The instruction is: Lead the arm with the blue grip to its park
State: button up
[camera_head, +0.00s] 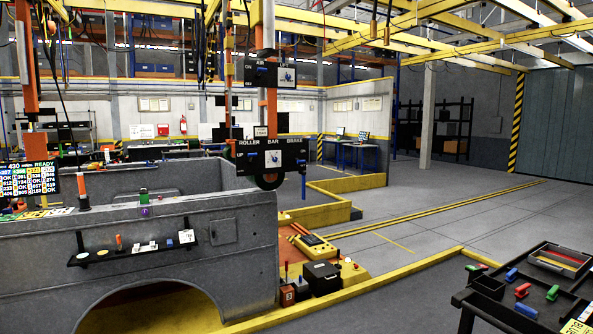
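No arm with a clearly blue grip can be made out. My gripper is not in view.
A black cart (467,299) with small blue, red and green pieces stands at the lower right. An orange-yellow platform (318,250) with a black box (321,277) adjoins the bed. Yellow beams (440,40) run overhead. The grey floor (430,215) at right is mostly clear.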

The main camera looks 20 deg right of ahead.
aim_at(266, 22)
jog(key=i+l+z, duration=0.1)
jog(key=i, duration=0.4)
jog(key=i+l, duration=0.3)
jog(key=i, duration=0.2)
jog(key=i+l+z, duration=0.15)
jog(key=i, duration=0.4)
